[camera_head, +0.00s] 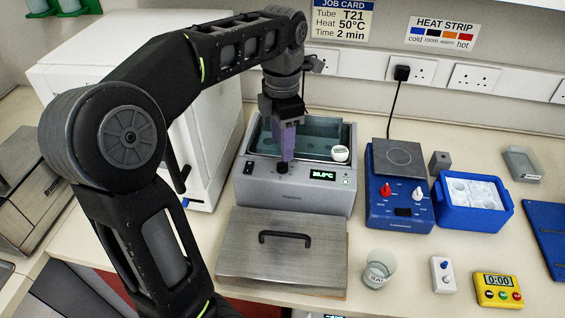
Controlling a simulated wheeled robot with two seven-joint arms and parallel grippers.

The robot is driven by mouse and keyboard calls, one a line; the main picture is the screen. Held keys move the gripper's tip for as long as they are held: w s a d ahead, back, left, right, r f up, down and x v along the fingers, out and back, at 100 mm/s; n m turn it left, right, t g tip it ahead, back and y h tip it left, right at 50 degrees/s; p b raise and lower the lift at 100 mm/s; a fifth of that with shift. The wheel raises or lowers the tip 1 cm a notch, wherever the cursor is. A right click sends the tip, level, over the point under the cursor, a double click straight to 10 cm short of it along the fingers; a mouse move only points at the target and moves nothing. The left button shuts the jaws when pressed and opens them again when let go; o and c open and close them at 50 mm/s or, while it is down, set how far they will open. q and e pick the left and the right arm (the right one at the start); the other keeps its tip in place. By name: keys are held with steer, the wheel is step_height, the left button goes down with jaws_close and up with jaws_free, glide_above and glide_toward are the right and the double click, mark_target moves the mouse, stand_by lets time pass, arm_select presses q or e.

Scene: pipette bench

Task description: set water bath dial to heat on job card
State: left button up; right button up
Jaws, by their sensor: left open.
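The water bath (300,195) is a grey box with an open water-filled tank. Its green display (322,175) seems to read 30.0°C, though the digits are small. The black dial (282,168) is on the front panel, left of the display. My left gripper (285,158) points down right at the dial, its purple fingers covering part of it. It is open; whether the fingers touch the dial is hard to tell. The job card (342,18) on the wall reads Tube T21, Heat 50°C, Time 2 min. My right gripper is out of view.
A steel lid (282,262) with a black handle lies in front of the bath. A blue hotplate stirrer (400,212) and a blue ice box (472,218) stand right. A glass beaker (377,272) and yellow timer (497,290) are nearer. A white cabinet (210,125) stands left.

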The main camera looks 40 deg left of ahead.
mark_target(282, 162)
arm_select(q)
step_height(282, 162, down, 5)
steer(key=shift+f+p, duration=0.2)
steer(key=shift+p, duration=0.55)
jaws_close()
